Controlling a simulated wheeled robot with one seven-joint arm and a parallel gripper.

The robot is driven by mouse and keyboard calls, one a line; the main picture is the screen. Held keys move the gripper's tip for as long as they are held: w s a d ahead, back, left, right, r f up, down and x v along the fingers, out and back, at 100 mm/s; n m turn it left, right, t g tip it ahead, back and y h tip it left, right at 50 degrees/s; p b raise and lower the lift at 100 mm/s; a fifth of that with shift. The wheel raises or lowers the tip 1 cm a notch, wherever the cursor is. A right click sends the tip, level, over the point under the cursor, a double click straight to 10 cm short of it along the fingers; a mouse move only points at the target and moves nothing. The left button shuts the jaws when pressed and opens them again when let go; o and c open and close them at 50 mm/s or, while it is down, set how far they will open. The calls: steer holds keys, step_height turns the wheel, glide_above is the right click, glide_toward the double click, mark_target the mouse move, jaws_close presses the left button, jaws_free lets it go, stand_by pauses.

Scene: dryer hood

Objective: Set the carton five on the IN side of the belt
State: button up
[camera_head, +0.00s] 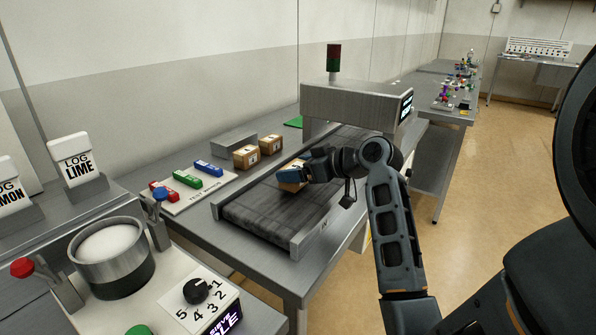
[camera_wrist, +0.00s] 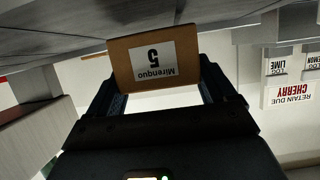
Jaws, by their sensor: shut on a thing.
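A brown carton (camera_wrist: 153,62) with a white label reading "Mirenquo 5" is between the fingers of my gripper (camera_wrist: 160,92) in the wrist view. In the head view my gripper (camera_head: 300,178) is shut on this carton (camera_head: 291,187), mostly covering it, over the dark belt (camera_head: 265,212). I cannot tell whether the carton's underside touches the belt. The marking on the belt's near side rail (camera_head: 300,240) appears to read IN. The belt runs under a grey hood (camera_head: 350,105) at its far end.
Two other cartons (camera_head: 246,158) (camera_head: 271,144) stand on the table left of the belt. A plate (camera_head: 185,200) with red, green and blue blocks lies left of the belt. A sieve machine (camera_head: 112,270) stands in front. The near part of the belt is clear.

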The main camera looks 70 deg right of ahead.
steer(key=shift+f, duration=0.5)
steer(key=shift+f, duration=0.15)
steer(key=o, duration=0.9)
steer(key=shift+o, duration=0.2)
steer(key=shift+r, duration=0.25)
steer(key=v, duration=1.2)
steer(key=shift+s+f+b, duration=0.1)
steer(key=shift+f+b, duration=0.05)
steer(key=shift+b, duration=0.25)
